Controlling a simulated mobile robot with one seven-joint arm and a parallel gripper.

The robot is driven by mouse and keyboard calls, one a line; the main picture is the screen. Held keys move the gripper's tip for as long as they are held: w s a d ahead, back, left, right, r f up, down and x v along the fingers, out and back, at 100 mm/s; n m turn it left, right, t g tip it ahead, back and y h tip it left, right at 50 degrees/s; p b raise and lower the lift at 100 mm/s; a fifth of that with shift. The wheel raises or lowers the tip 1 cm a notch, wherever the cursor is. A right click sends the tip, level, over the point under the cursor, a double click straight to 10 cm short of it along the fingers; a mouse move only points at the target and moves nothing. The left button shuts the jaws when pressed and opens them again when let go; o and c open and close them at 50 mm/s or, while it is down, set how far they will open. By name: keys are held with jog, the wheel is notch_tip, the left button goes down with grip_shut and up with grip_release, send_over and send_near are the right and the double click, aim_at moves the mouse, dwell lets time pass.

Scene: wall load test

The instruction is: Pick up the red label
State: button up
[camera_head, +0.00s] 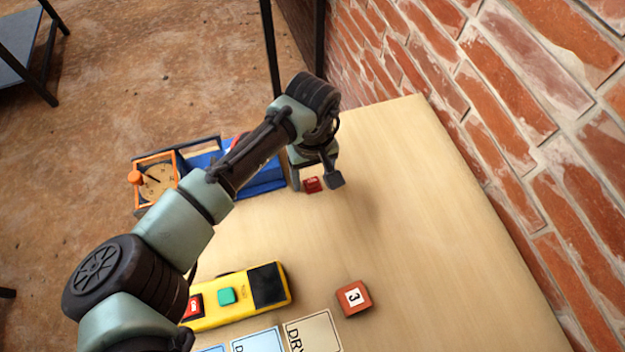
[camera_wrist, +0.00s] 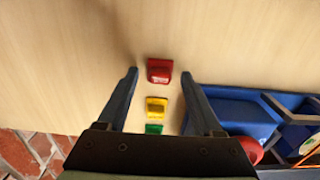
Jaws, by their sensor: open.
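The red label (camera_head: 312,185) is a small red piece with faint pale marking, lying on the wooden table near its far end. It also shows in the wrist view (camera_wrist: 160,69), just at or beyond the fingertips and between their lines. My gripper (camera_head: 317,183) is open, pointing down over the label, with one finger on each side of it. In the wrist view my gripper (camera_wrist: 159,76) shows a gap between each finger and the label. I cannot tell how high the fingertips are above the table.
A yellow label (camera_wrist: 156,106) and a green label (camera_wrist: 154,128) lie in line with the red one. A blue bin (camera_head: 265,181) and an orange-framed dial (camera_head: 157,180) stand left. A brick wall (camera_head: 520,120) borders the right.

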grip_shut()
jog(key=shift+r, duration=0.1)
dwell(0.3)
